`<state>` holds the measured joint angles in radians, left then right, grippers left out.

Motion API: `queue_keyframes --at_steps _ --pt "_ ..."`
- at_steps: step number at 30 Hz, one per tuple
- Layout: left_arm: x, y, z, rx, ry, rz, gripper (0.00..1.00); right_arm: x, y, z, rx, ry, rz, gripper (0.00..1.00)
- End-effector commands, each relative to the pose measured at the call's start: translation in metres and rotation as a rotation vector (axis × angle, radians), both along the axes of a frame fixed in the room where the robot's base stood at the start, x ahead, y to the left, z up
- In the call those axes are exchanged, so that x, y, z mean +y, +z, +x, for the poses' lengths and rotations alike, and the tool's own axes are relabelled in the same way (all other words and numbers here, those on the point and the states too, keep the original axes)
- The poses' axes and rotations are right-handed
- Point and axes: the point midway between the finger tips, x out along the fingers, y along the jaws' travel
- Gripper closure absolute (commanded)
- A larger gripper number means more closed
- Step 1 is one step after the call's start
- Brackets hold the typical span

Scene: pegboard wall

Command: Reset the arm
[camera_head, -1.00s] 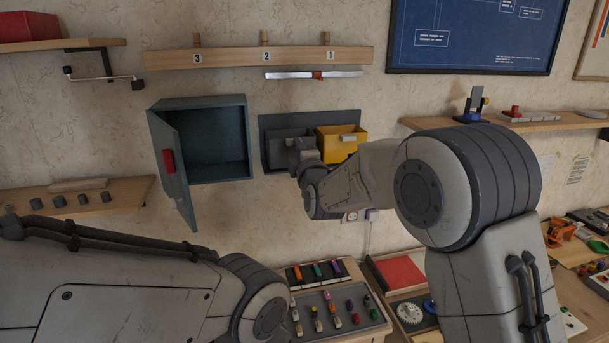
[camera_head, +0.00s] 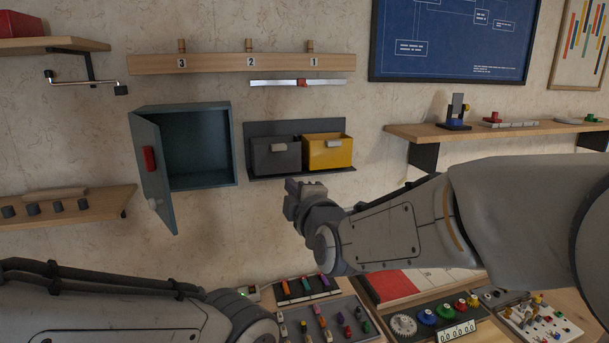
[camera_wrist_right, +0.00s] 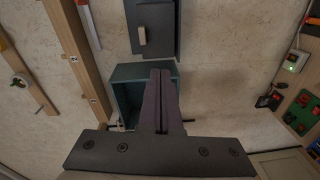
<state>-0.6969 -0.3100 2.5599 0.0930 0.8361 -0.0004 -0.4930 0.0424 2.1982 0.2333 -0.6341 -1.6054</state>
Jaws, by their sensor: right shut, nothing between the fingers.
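My right gripper (camera_head: 297,192) is in front of the wall, just below the grey and yellow bins in the head view. In the right wrist view its two fingers (camera_wrist_right: 160,100) lie together, shut and empty. My right arm comes in from the right edge. My left forearm shows at the lower left of the head view, but its gripper is out of the picture.
A teal cabinet (camera_head: 205,187) hangs on the wall with its door (camera_head: 153,185) open. A grey bin (camera_head: 270,165) and a yellow bin (camera_head: 335,155) are right of it. A peg rail (camera_head: 215,64) runs above. Trays of small parts (camera_head: 345,305) lie below.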

Motion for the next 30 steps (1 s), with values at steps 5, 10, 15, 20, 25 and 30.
queue_keyframes --at_steps 5,10,15,20,25,30 --pt "0.000 0.000 0.000 0.000 0.000 0.000 0.50 0.018 -0.082 -0.072 0.526 0.043 0.212 1.00" --pt "0.000 0.000 0.000 0.000 0.000 0.000 0.50 0.001 -0.159 -0.173 1.072 -0.145 0.357 1.00" --pt "0.000 0.000 0.000 0.000 0.000 0.000 0.50 -0.040 -0.202 -0.268 1.433 -0.486 0.406 1.00" --pt "0.000 0.000 0.000 0.000 0.000 0.000 0.50 -0.072 -0.216 -0.320 1.570 -0.743 0.406 1.00" --pt "0.000 0.000 0.000 0.000 0.000 0.000 0.50 -0.083 -0.219 -0.336 1.601 -0.838 0.402 1.00" --pt "0.000 0.000 0.000 0.000 0.000 0.000 0.50 -0.083 -0.219 -0.336 1.601 -0.838 0.403 1.00"
